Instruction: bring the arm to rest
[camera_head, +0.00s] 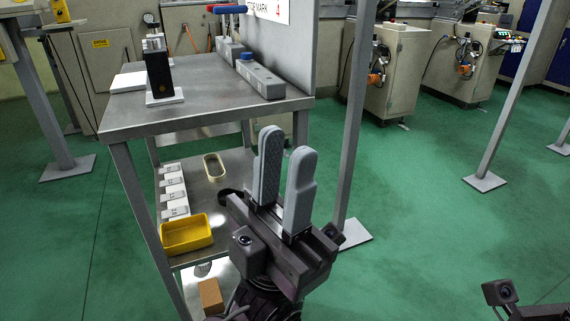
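My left gripper (285,190) is in the middle of the head view, its two grey fingers pointing up. The fingers stand apart with a gap between them, and I see nothing held there. It is in front of the right side of the metal workbench (205,112), and it hides part of the lower shelf. At the bottom right corner a small dark part with a camera (500,292) shows, probably of my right arm. The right gripper's fingers are not visible.
On the bench top stand a black block device (158,68) and grey fixtures (260,79). The lower shelf holds a yellow bin (186,234) and white labelled boxes (174,190). A metal post (354,120) stands behind the gripper. Green floor (430,190) is clear to the right.

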